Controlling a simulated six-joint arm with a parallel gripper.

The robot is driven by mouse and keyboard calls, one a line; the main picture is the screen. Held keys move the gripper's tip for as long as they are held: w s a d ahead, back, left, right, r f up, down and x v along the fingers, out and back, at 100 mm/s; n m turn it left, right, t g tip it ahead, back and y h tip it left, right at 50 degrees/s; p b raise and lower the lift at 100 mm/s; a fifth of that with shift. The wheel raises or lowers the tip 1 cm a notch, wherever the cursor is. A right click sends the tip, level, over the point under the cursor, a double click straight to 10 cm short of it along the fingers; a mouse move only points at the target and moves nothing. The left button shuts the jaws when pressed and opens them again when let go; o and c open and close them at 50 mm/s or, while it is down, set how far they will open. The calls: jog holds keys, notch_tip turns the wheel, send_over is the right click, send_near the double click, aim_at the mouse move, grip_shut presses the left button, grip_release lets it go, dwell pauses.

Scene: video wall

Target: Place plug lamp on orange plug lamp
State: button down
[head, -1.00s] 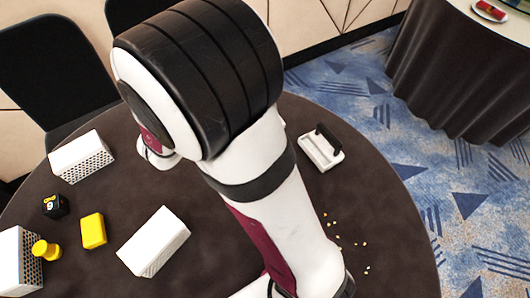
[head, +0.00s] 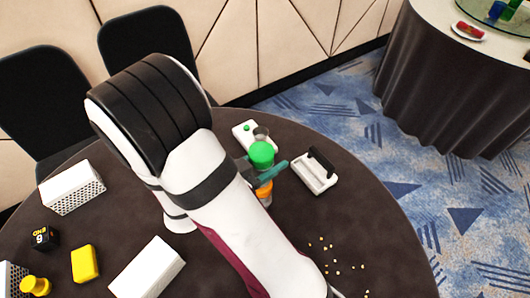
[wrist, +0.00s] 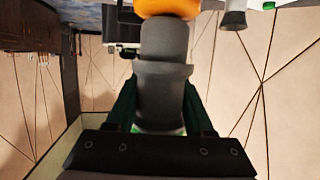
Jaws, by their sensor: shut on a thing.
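A plug lamp with a round green top (head: 262,154) is between the teal fingers of my gripper (head: 268,173). In the wrist view its dark grey body (wrist: 162,75) stands between both fingers, with a bit of green near the palm. The orange plug lamp (head: 265,193) shows just below the fingers in the head view, partly hidden by them and my arm. In the wrist view an orange rounded part (wrist: 168,7) is at the top edge, at the far end of the grey body. I cannot tell whether the two touch.
A white base with a green button (head: 247,128) and a small grey cup (head: 262,134) stand close behind. A white tray with a black handle (head: 315,172) is to the right. White boxes, a yellow block (head: 85,264) and crumbs (head: 330,256) lie around the table.

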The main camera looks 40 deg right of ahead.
jog(key=shift+f, duration=0.1)
jog(key=shift+c, duration=1.4)
grip_release()
